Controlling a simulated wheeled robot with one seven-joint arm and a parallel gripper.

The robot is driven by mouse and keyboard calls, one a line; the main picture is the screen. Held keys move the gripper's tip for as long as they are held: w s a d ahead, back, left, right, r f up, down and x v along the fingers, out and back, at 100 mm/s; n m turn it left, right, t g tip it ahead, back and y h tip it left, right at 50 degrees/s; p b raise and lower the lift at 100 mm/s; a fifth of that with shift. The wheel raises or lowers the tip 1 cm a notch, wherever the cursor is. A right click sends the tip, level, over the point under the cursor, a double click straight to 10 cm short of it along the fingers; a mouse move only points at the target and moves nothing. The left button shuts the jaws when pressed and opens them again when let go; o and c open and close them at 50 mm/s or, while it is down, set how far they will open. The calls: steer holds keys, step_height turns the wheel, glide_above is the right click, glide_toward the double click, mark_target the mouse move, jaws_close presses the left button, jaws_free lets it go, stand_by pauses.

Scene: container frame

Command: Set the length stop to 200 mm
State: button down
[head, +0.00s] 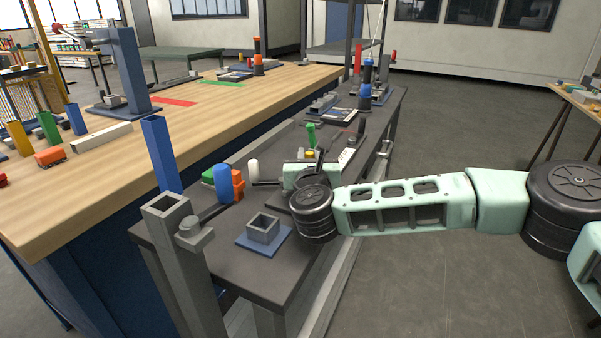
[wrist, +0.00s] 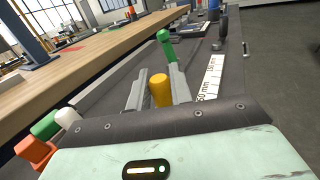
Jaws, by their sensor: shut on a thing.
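My gripper (wrist: 160,92) is low over the dark bench, its grey fingers on either side of a yellow knob (wrist: 160,91), shut on it. The yellow knob also shows in the head view (head: 309,154), partly hidden by my wrist. A white scale strip (wrist: 211,78) with black mm marks lies just right of the knob; it also shows in the head view (head: 347,156). Its near label is partly cut off by my gripper's body. A green upright handle (wrist: 165,45) stands just beyond the knob. Whatever lies under the knob is hidden, and I cannot read the stop's setting.
Orange (head: 237,184), blue (head: 222,183) and white (head: 253,170) parts stand left of my gripper. A grey square socket on a blue plate (head: 264,242) is nearer. Further tools (head: 365,93) stand along the bench. A wooden workbench (head: 200,125) runs along the left; floor is free at right.

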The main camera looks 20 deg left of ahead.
steer(key=w+b, duration=0.1)
steer(key=w, duration=0.2)
steer(key=w+b, duration=0.1)
steer(key=w, duration=0.3)
steer(key=w+d+b, duration=0.1)
steer(key=w, duration=0.2)
steer(key=shift+w+b, duration=0.4)
steer(key=c, duration=1.3)
jaws_free()
steer(key=shift+s+a, duration=0.1)
steer(key=s+p, duration=0.2)
steer(key=s, duration=0.3)
steer(key=s+a+p, duration=0.1)
steer(key=s+p, duration=0.2)
steer(key=s, duration=0.3)
steer(key=s+p, duration=0.2)
steer(key=s, duration=0.4)
steer(key=shift+a+r+p, duration=0.2)
steer(key=shift+p, duration=0.15)
steer(key=b+v, duration=0.2)
steer(key=v, duration=1.2)
steer(key=shift+s+d+f, duration=0.2)
steer(key=shift+s+d, duration=0.05)
steer(key=shift+s, duration=0.05)
